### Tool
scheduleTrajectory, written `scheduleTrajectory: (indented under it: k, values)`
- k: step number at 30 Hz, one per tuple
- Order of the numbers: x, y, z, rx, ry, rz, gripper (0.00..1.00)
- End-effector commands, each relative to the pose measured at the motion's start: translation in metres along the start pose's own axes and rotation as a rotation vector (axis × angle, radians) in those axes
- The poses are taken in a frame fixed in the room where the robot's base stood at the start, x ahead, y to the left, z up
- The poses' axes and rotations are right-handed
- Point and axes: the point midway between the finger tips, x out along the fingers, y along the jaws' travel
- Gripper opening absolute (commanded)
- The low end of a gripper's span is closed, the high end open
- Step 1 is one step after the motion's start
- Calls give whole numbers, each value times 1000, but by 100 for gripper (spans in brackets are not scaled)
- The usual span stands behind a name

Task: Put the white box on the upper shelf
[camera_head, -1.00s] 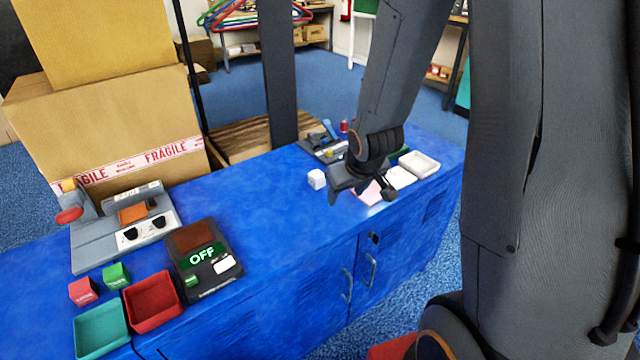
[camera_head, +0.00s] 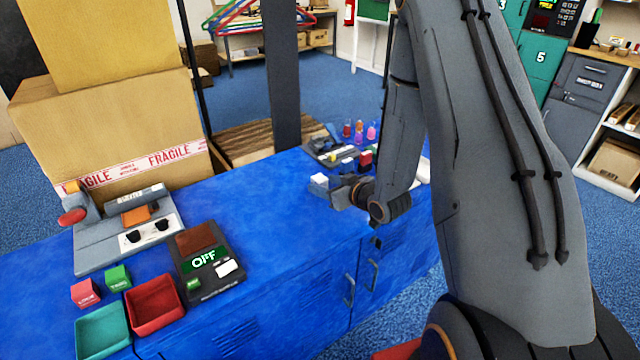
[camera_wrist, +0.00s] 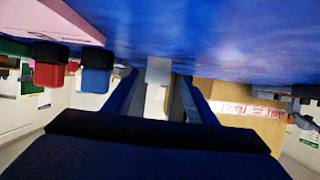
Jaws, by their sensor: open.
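The white box (camera_head: 319,182) is a small cube on the blue bench (camera_head: 270,215), right of the bench's middle. My gripper (camera_head: 333,193) is low over the bench, close beside the box on its right side. In the wrist view the white box (camera_wrist: 159,69) shows ahead, between the two open fingers (camera_wrist: 157,88). I cannot tell whether the fingers overlap it or stop short. At the right edge stands a white shelf unit (camera_head: 590,190) with cartons on more than one level. I cannot tell whether its upper level is the upper shelf meant.
Large cartons (camera_head: 110,130) stand at the left behind the bench. The bench middle is clear.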

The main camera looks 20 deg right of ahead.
Motion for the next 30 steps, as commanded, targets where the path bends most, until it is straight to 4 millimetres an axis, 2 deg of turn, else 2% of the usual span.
scheduleTrajectory:
  k: [9, 13, 19, 20, 27, 29, 30]
  values:
    - [41, 4, -6, -1, 0, -1, 52]
    - [49, 5, -6, 1, 0, 1, 52]
    - [50, 5, -6, 1, -1, 1, 52]
    - [50, 5, -6, 1, -1, 1, 50]
    - [49, 5, -6, 1, 0, 1, 9]
    - [49, 5, -6, 0, 0, 1, 3]
    - [49, 5, -6, 0, 0, 1, 3]
